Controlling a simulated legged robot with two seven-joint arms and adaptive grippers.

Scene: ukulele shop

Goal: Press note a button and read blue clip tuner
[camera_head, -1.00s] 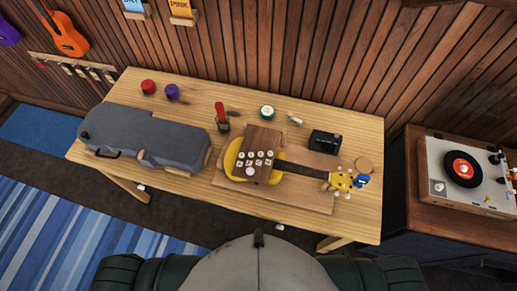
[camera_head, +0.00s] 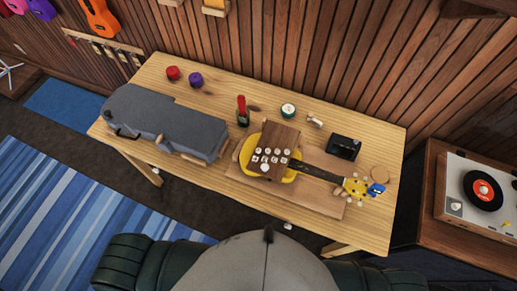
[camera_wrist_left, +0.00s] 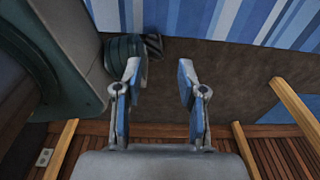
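In the head view a wooden box with several round white buttons (camera_head: 273,158) lies on the body of a yellow ukulele (camera_head: 249,155). The letters on the buttons are too small to read. A blue clip tuner (camera_head: 376,189) sits on the yellow headstock (camera_head: 356,187) at the right end of the neck; its display cannot be read. My left gripper (camera_wrist_left: 158,75) shows only in the left wrist view, its two fingers apart with nothing between them, above the dark floor and away from the ukulele. My right gripper is not in view.
The wooden table (camera_head: 225,92) also carries a grey case (camera_head: 165,120), a red jar (camera_head: 173,73), a purple jar (camera_head: 196,79), a red-handled tool (camera_head: 242,110), a round tin (camera_head: 288,110) and a black box (camera_head: 343,146). A record player (camera_head: 465,200) stands at the right.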

